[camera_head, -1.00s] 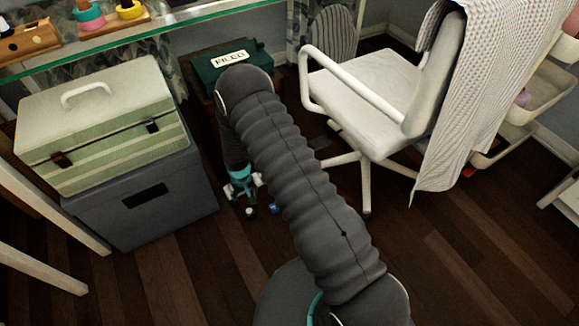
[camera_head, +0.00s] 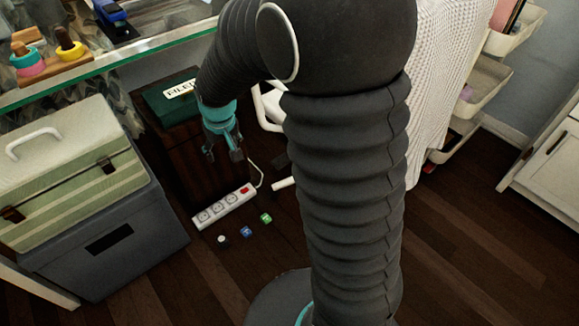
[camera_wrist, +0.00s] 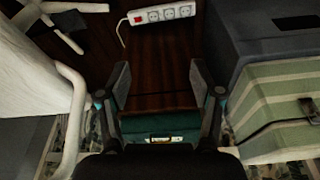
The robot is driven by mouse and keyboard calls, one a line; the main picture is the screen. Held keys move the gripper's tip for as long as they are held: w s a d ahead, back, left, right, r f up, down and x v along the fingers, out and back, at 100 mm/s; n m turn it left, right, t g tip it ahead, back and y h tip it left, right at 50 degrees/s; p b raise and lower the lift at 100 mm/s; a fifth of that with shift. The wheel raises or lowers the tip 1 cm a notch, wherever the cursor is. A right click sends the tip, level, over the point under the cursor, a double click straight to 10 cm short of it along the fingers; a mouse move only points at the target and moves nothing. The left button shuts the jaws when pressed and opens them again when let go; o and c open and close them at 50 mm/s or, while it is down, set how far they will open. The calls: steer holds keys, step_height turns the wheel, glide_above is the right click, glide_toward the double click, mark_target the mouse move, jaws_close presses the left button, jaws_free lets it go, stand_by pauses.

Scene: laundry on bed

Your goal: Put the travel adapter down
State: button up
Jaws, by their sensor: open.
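My gripper (camera_head: 222,158) is raised in front of the dark wooden cabinet, with its fingers spread. In the wrist view my gripper (camera_wrist: 160,82) is open with nothing between its fingers. Three small items lie apart on the floor below it: a white-and-dark one (camera_head: 222,239), a blue one (camera_head: 246,231) and a green one (camera_head: 266,218). They are too small to tell which, if any, is the travel adapter. A white power strip (camera_head: 224,206) with a red switch lies beside them, and it also shows in the wrist view (camera_wrist: 162,14).
A green box (camera_head: 170,98) sits on the dark cabinet (camera_head: 175,150). A grey bin (camera_head: 150,255) with a striped case (camera_head: 80,185) on top stands left. A glass shelf (camera_head: 150,47) crosses above. A white chair (camera_wrist: 40,85) is close by. Floor at lower right is clear.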

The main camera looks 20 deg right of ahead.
steer(key=s+d+r+t, duration=0.1)
steer(key=s+d+r, duration=0.1)
steer(key=s+r, duration=0.3)
steer(key=s+d+r+m+t, duration=0.1)
steer(key=s+d+r, duration=0.2)
steer(key=s, duration=0.8)
steer(key=s+d+r, duration=0.2)
steer(key=s+r, duration=0.4)
steer(key=s, duration=0.2)
steer(key=shift+s+d+r+m+t, duration=0.15)
steer(key=shift+d+r+m+t, duration=0.15)
steer(key=shift+d+t, duration=0.1)
